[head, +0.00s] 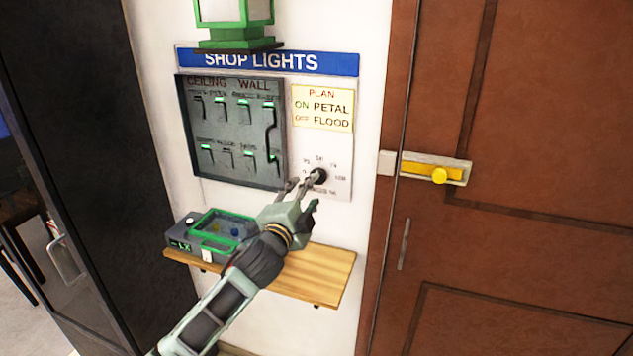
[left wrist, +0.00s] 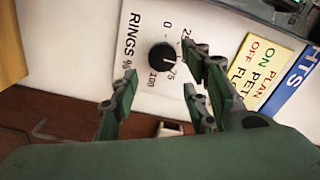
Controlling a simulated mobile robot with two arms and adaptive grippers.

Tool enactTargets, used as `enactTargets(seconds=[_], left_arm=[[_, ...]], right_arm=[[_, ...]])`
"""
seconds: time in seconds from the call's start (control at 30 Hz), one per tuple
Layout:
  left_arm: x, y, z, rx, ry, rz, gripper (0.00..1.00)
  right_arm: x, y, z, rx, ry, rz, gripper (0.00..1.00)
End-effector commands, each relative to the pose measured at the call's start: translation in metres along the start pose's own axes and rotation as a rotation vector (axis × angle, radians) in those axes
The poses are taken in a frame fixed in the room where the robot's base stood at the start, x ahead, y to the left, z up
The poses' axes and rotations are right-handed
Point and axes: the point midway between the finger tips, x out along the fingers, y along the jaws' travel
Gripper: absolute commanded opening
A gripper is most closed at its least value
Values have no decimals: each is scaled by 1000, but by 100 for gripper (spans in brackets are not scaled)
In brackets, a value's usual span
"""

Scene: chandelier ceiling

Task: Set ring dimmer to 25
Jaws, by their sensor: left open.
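The ring dimmer is a small black round knob (head: 318,176) on a white plate right of the switch panel. In the left wrist view the knob (left wrist: 162,57) sits beside the word RINGS, with 0, 25, 75 and 100 printed around it. A pale mark on it seems to face the 75 side. My left gripper (head: 300,183) is open, its fingertips close to the knob's lower left in the head view. In the left wrist view its fingers (left wrist: 158,82) spread either side of the knob; I cannot tell whether they touch it. My right gripper is not in view.
A grey switch panel (head: 232,132) is left of the plate. A yellow PLAN note (head: 322,108) hangs above the knob. A wooden shelf (head: 325,272) below carries a green-rimmed LX box (head: 182,240).

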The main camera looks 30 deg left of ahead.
Motion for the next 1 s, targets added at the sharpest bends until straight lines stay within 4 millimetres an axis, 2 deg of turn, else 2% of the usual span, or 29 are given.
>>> enactTargets(seconds=[0.3, 0.43, 0.6, 0.87, 1.0], left_arm=[[46, -1, -1, -3, -2, 2, 42], [59, -1, 0, -3, -3, 2, 42], [67, 1, 0, -3, -2, 3, 42], [68, 2, 0, -3, -2, 4, 42], [68, 2, 0, -3, -2, 4, 31]], right_arm=[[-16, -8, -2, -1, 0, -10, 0], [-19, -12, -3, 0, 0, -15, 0], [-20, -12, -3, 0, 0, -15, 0], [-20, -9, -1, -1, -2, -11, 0], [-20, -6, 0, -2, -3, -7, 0]])
